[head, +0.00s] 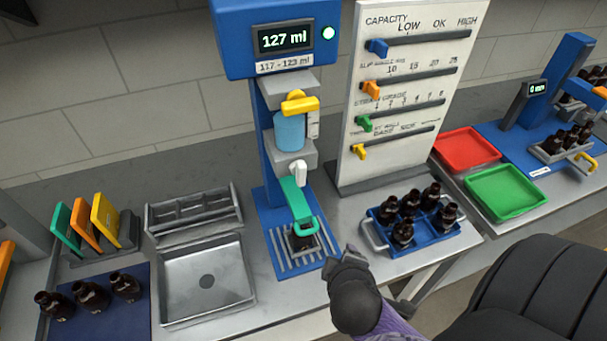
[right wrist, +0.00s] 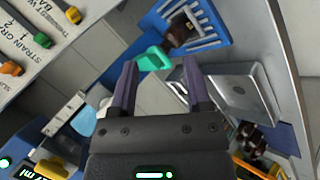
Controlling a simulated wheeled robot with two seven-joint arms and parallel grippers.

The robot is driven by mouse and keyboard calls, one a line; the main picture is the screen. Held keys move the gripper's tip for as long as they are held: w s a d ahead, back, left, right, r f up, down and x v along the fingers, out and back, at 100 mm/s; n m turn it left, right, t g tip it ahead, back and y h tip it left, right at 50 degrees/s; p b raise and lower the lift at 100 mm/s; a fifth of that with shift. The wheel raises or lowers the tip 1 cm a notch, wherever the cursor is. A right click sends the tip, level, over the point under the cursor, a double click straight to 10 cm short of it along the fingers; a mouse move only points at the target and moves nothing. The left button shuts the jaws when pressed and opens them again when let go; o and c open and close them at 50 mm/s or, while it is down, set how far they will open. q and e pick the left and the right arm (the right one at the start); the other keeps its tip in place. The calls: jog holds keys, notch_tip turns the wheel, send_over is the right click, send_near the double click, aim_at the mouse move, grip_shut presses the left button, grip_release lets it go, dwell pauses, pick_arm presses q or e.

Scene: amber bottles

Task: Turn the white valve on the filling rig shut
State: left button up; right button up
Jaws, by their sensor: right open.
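The filling rig (head: 230,45) is a blue stand with a display reading 127 ml and a green light. Its white valve (head: 299,172) sits below the light blue tank (head: 290,131) and above a green looped part (head: 298,200). A dark bottle (head: 302,238) stands under the green part on the grate. My right gripper (head: 345,262) is low and right of the rig, apart from the valve. In the right wrist view its jaws (right wrist: 160,75) are open and empty, with the green part (right wrist: 152,58) beyond them. My left gripper is not in view.
A blue crate of amber bottles (head: 447,239) stands right of the rig, before a slider board (head: 405,90). A steel tray (head: 206,283) is on the left, near a blue mat (head: 110,325) with bottles. Red (head: 466,147) and green (head: 506,190) trays lie farther right.

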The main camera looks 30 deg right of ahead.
jog(key=w+d+r+n+t+h, duration=0.3)
jog(key=r+n+t, duration=0.1)
jog(key=r+n, duration=0.25)
jog(key=n+t+y, duration=0.4)
jog(key=n+t, duration=0.3)
jog(key=n, duration=1.3)
send_near(303, 174)
jog(key=shift+m, duration=0.35)
jog(key=p+x, duration=0.1)
jog(key=x, duration=0.9)
jog(key=shift+p, duration=0.35)
jog(key=shift+s, duration=0.1)
grip_shut()
